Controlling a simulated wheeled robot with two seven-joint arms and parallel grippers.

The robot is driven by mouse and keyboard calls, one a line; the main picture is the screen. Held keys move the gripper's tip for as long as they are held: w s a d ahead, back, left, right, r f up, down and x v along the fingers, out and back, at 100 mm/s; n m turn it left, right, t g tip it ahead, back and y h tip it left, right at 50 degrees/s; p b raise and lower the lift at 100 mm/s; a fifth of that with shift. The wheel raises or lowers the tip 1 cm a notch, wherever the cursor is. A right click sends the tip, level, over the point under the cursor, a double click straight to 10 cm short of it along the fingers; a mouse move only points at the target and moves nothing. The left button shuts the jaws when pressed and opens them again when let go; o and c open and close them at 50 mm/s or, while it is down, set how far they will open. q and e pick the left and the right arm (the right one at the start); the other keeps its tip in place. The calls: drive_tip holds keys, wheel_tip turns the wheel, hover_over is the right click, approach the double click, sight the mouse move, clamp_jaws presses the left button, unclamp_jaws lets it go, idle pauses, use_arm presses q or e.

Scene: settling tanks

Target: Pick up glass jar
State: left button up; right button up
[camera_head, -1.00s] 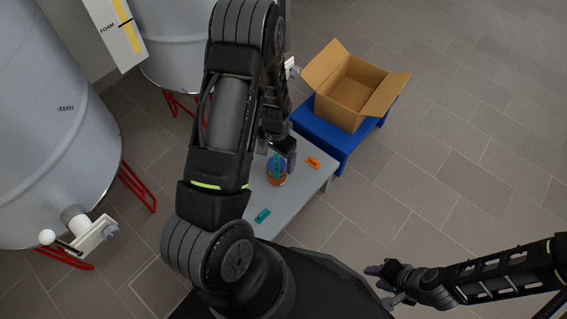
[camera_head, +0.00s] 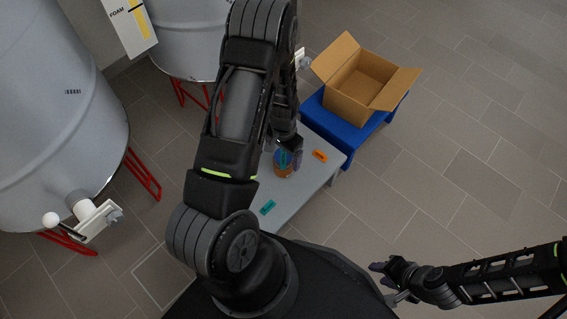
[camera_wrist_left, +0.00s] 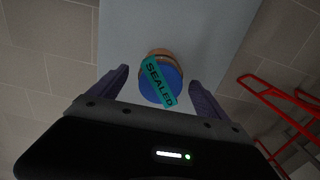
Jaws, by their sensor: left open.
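The glass jar (camera_head: 282,172) stands on the grey table, with brownish-orange contents, a blue lid and a teal strip on top. In the left wrist view the jar (camera_wrist_left: 161,82) shows from above, and its strip reads SEALED. My left gripper (camera_wrist_left: 158,84) is open, with one purple finger on each side of the jar. Gaps show between the fingers and the jar. In the head view my left gripper (camera_head: 285,153) is at the jar and partly hides it. My right gripper (camera_head: 381,274) is at the lower right, away from the table, empty, its fingers apart.
On the grey table (camera_head: 300,187) lie an orange label (camera_head: 320,156) and a teal label (camera_head: 267,207). Behind it, an open cardboard box (camera_head: 357,84) stands on a blue stand (camera_head: 340,123). Large grey tanks (camera_head: 55,115) on red legs stand left. The floor at right is clear.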

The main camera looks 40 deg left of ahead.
use_arm(q)
wheel_tip(320, 180, down, 4)
drive_tip(key=shift+f+b, duration=0.2)
drive_tip(key=shift+b, duration=0.5)
clamp_jaws()
idle(0.9)
